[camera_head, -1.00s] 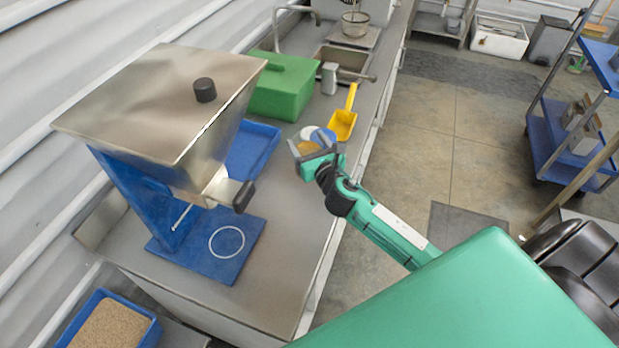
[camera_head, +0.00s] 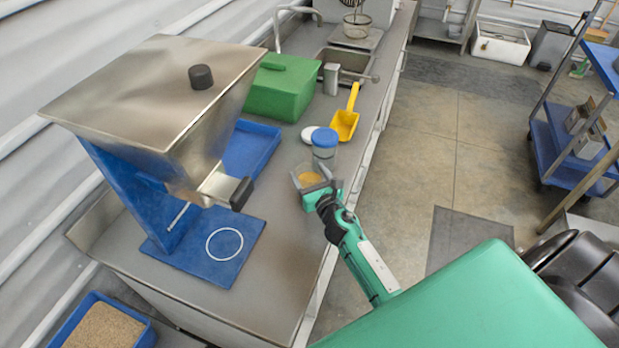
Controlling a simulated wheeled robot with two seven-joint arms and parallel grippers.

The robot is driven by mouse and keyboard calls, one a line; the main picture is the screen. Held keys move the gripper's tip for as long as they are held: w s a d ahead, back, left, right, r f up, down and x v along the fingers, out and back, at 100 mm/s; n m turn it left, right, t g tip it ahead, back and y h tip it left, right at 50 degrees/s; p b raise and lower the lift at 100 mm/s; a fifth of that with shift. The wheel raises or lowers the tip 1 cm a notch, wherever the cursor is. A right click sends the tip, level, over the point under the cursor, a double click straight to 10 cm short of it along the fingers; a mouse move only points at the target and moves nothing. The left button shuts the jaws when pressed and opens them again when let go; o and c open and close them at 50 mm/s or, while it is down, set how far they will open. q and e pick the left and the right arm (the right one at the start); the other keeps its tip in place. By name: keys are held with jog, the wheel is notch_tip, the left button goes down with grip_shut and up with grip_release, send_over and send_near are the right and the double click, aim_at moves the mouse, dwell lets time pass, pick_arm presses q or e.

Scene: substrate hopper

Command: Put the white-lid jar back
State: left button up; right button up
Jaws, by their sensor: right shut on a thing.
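My right gripper (camera_head: 320,186) is shut on a clear container with tan contents (camera_head: 307,179), near the counter's right edge. I cannot tell whether the container touches the counter, and no lid shows on it. A jar with a blue lid (camera_head: 324,141) stands upright just behind the gripper. A white round piece (camera_head: 308,134) shows beside that jar, to its left. It looks like a white lid, but I cannot tell whether it lies flat on the counter or caps a jar. My left gripper is not in view.
A steel hopper (camera_head: 150,95) on a blue stand (camera_head: 215,262) with a white ring mark is at the left. A blue tray (camera_head: 250,150), a green box (camera_head: 280,88) and a yellow scoop (camera_head: 345,122) are farther back. The counter (camera_head: 275,215) is bare left of the gripper.

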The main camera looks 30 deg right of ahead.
jog(key=shift+f, duration=0.1)
jog(key=shift+f, duration=0.15)
jog(key=o, duration=1.8)
jog(key=shift+c, duration=0.2)
jog(key=shift+r, duration=0.2)
jog(key=shift+s+f, duration=0.1)
jog(key=shift+s, duration=0.2)
jog(key=s+b, duration=0.2)
jog(key=s, duration=0.9)
jog(key=shift+s+a+b, duration=0.25)
jog(key=shift+a+b, duration=0.05)
jog(key=shift+b, duration=0.1)
